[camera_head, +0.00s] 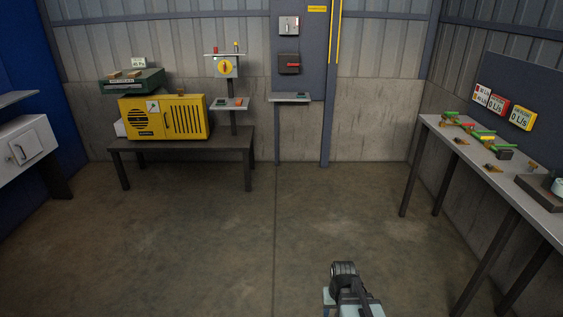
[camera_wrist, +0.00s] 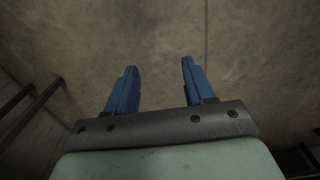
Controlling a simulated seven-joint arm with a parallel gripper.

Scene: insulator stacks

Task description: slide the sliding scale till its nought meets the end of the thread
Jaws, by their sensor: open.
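My gripper (camera_wrist: 160,80) is open and empty in the wrist view, its two blue fingers apart above bare concrete floor. In the head view only a part of my arm shows at the bottom, right of the middle; the fingers cannot be made out there. I cannot pick out a sliding scale, its nought or a thread in either view. Small items on the right bench are too small to tell.
A long grey bench (camera_head: 438,125) with green-handled fittings runs along the right wall, with signs above. A yellow cabinet (camera_head: 185,117) stands on a dark table (camera_head: 180,147) at the back left. A small shelf (camera_head: 290,97) is at the back wall. The floor (camera_head: 215,230) between is clear.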

